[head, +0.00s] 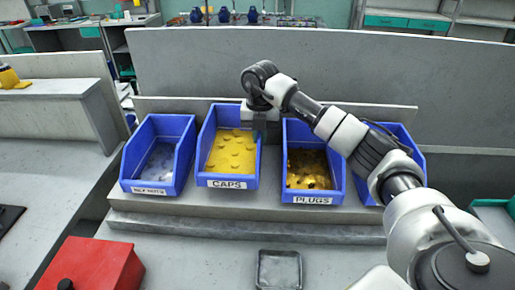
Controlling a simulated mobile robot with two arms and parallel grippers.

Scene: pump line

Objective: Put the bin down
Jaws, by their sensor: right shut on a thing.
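The blue bin labelled CAPS (227,184) holds yellow caps and is in the row of bins, upright. It shows a little higher in the picture than the bins beside it. I cannot tell whether its base touches the shelf. My right gripper (261,128) is at the bin's right side wall near the back and is shut on it. The fingertips are small and partly hidden. The grey stepped shelf (240,229) runs under the row. My left gripper is not in view.
A blue bin of grey metal parts (158,187) stands left of the caps. The PLUGS bin (313,199) stands right, and another blue bin (406,143) is mostly behind my arm. A red box (95,262) and a small grey tray (279,270) are in front.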

